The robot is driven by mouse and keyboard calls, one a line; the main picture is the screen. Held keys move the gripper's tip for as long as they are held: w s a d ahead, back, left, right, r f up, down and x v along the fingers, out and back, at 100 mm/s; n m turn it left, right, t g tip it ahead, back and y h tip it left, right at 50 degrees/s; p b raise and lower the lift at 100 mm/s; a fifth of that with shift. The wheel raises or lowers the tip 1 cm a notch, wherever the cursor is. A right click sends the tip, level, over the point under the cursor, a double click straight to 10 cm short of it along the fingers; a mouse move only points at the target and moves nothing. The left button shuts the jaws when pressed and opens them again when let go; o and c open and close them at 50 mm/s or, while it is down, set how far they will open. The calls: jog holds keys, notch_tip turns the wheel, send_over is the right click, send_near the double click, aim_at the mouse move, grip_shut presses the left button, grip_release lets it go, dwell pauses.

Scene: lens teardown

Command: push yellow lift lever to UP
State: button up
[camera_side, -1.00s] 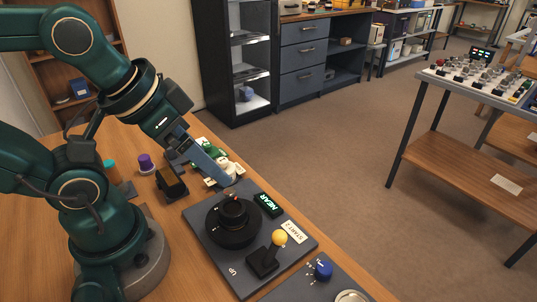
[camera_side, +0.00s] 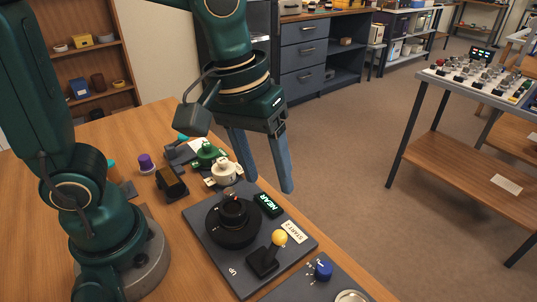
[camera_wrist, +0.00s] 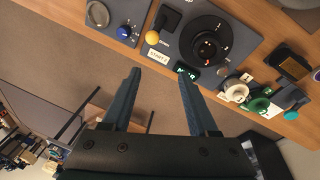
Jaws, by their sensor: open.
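The yellow-knobbed lift lever (camera_side: 279,238) stands on a black base at the front of a dark panel (camera_side: 215,268), with an "UP" mark near the panel's lower left edge. It also shows in the wrist view (camera_wrist: 153,37). My gripper (camera_side: 268,182) is open and empty, its two fingers pointing down behind the panel's far edge. It is apart from the lever. In the wrist view my gripper (camera_wrist: 158,75) has its fingers spread, with the lever beyond the left fingertip.
A black round dial (camera_side: 233,222) and a "NEAR" display (camera_side: 268,204) share the panel. White (camera_side: 223,173) and green (camera_side: 207,154) parts stand behind it. A blue knob (camera_side: 323,270) sits on another panel at the front right. The table edge runs along the right.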

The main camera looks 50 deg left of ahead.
aim_at(279, 232)
jog(key=shift+m+g, duration=0.4)
jog(key=shift+g, duration=0.4)
jog(key=d+f, duration=0.3)
jog(key=shift+s+f, duration=0.1)
jog(key=shift+f, duration=0.05)
jog(key=shift+s+f, duration=0.1)
jog(key=shift+f, duration=0.2)
jog(key=shift+d+f, duration=0.15)
jog(key=shift+f, duration=1.1)
jog(key=shift+d+f, duration=0.1)
jog(key=shift+f, duration=1.1)
grip_shut()
